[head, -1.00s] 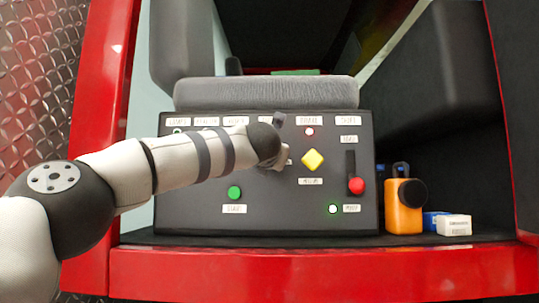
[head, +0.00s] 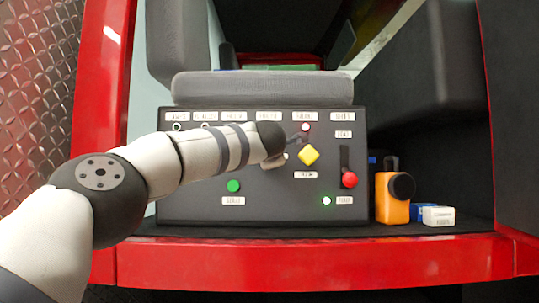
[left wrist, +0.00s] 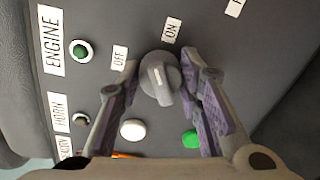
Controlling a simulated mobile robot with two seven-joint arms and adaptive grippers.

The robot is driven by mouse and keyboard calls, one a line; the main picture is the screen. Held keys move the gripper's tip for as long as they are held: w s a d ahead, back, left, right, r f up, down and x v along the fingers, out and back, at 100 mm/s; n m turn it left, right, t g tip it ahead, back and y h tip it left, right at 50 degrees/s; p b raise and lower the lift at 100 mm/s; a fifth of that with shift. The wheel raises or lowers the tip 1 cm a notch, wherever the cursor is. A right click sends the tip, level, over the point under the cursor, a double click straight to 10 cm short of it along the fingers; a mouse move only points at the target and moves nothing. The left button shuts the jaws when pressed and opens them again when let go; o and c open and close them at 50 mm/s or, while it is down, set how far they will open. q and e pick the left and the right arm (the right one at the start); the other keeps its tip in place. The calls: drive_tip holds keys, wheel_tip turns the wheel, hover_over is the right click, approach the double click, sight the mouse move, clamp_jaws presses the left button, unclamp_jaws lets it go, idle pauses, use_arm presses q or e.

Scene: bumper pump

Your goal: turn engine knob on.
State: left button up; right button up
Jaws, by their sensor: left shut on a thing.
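The engine knob (left wrist: 160,78) is a round grey dial with a raised grip and a white mark, on the dark control panel (head: 270,205). Its mark points between the OFF label (left wrist: 120,57) and the ON label (left wrist: 172,30), nearer ON. My left gripper (left wrist: 163,72) has a finger on either side of the knob and is shut on it. In the head view my left gripper (head: 299,138) is mostly behind my wrist, at the upper middle of the panel, and the knob is hidden there. My right gripper is not in view.
A yellow diamond-shaped button (head: 308,155) sits close right of the gripper. A red-topped lever (head: 349,179) and a green button (head: 233,186) are on the panel. An orange object (head: 391,197) and a white box (head: 438,216) stand to the right.

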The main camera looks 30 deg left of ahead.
use_arm(q)
drive_tip(key=m, duration=0.5)
drive_tip(key=shift+m+y, duration=0.3)
idle(0.6)
drive_tip(key=o, duration=1.2)
drive_tip(key=shift+c, duration=0.2)
drive_tip(key=shift+f, duration=0.1)
drive_tip(key=shift+d, duration=0.1)
drive_tip(key=v, duration=1.2)
